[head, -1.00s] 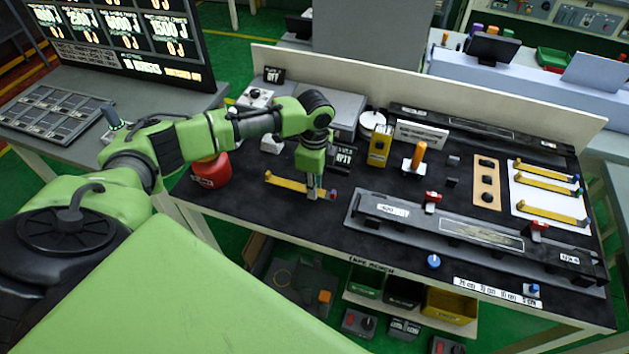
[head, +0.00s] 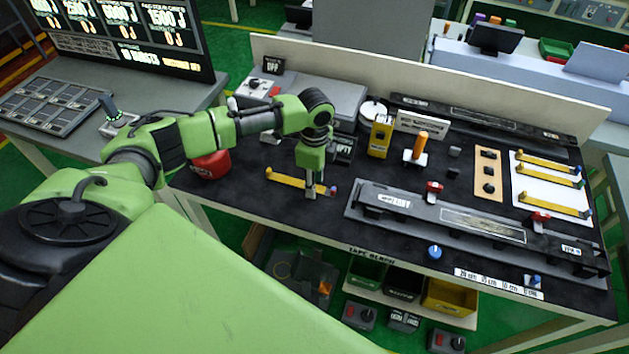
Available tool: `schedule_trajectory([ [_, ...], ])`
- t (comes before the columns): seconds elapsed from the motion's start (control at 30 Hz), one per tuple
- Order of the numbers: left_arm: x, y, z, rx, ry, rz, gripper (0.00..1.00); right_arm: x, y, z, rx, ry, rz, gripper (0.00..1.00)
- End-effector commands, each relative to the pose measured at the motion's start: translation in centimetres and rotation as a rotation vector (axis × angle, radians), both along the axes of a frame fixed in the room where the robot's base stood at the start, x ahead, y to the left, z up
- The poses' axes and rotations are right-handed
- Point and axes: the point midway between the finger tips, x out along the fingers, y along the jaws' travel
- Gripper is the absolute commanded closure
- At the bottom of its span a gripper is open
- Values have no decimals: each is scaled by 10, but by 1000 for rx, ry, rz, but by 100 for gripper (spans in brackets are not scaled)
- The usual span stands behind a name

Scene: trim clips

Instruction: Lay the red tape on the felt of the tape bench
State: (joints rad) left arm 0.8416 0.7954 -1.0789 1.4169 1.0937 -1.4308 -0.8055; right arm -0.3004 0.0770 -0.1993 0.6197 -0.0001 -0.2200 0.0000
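A yellow strip (head: 288,181) with a small coloured end, red and blue in this view, lies on the black felt (head: 270,215) at the left of the tape bench. I cannot tell for sure that it is the red tape. My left gripper (head: 318,192) points down at the strip's right part, close to the coloured end. The fingertips hide part of the strip, and whether they grip it is too small to tell. My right gripper is out of view.
A red rounded container (head: 211,165) stands left of the strip. A long grey fixture (head: 400,207) with red clamps lies to the right. Several yellow strips lie on a white sheet (head: 522,205) at far right. A yellow box (head: 380,137) stands behind.

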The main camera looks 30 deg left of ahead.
Motion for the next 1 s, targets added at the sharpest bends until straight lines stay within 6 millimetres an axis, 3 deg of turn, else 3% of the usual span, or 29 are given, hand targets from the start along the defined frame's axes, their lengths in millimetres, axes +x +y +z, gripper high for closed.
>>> schedule_trajectory([
  [0.43,1,0,9,-1,-2,0,63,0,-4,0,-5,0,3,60],
  [0.8,1,0,82,0,-3,-1,63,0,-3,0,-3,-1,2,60],
  [1.0,0,0,111,-1,-2,0,63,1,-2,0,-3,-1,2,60],
])
